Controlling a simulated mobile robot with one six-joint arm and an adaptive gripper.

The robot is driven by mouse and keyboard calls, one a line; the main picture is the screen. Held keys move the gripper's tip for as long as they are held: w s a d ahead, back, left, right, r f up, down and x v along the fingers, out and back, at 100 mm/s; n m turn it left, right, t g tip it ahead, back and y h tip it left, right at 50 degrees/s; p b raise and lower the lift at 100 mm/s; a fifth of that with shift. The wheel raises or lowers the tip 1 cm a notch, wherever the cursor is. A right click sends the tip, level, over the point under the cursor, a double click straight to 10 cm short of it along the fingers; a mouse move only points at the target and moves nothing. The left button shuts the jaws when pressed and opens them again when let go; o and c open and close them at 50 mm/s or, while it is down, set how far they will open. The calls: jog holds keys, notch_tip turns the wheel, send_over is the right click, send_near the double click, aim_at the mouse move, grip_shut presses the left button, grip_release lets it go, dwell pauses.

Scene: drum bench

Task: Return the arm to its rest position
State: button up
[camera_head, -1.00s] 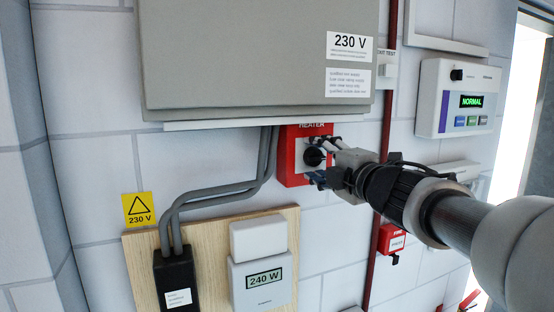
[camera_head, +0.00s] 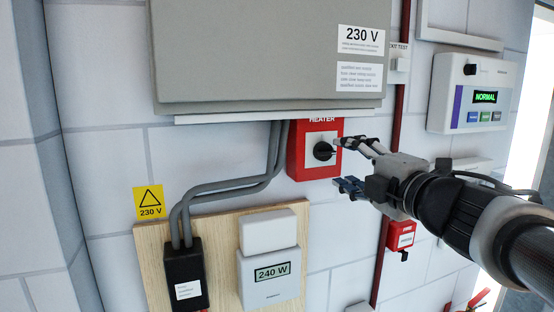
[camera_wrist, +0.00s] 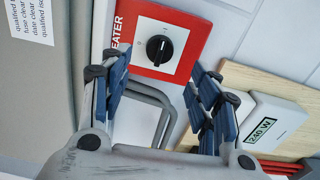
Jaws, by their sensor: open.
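My gripper (camera_head: 343,164) is open and empty in front of the wall, at the lower right of the red heater switch box (camera_head: 315,150). The black rotary knob (camera_head: 323,151) on its white plate shows clear of my fingers. In the wrist view, the knob (camera_wrist: 159,50) lies beyond and between my two open fingers (camera_wrist: 160,88), with a gap visible. My arm comes in from the right edge of the head view.
A grey 230 V cabinet (camera_head: 250,50) hangs above the switch. A meter reading 240 W (camera_head: 270,275) sits on a wooden board (camera_head: 155,270) below. A panel reading NORMAL (camera_head: 470,95), a red pipe (camera_head: 392,140) and a red fire box (camera_head: 401,236) are to the right.

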jog(key=s+d+f+m+g+h+b, duration=0.2)
jog(key=s+f+m+h+b, duration=0.25)
jog(key=f, duration=0.45)
jog(key=s+d+f+m+g+h+b, duration=0.1)
jog(key=s+d+f+m+h+b, duration=0.15)
jog(key=f+m+b, duration=0.4)
jog(key=s+d+f+m+g+h+b, duration=0.2)
jog(key=s+f+m+b, duration=0.3)
jog(key=f, duration=0.6)
jog(key=s+a+f+m+g+y+b, duration=0.1)
jog(key=s+a+f+m+g+b, duration=0.1)
jog(key=s+f, duration=0.6)
jog(key=s+a+f+m+g+y+b, duration=0.2)
jog(key=s+f, duration=0.7)
jog(key=f, duration=0.7)
jog(key=a+m+g+b, duration=0.1)
jog(key=a+m+g, duration=0.1)
jog(key=a+g, duration=0.1)
jog(key=shift+a+f+g, duration=0.25)
jog(key=shift+a+g, duration=0.05)
jog(key=shift+a, duration=0.55)
jog(key=shift+c, duration=0.5)
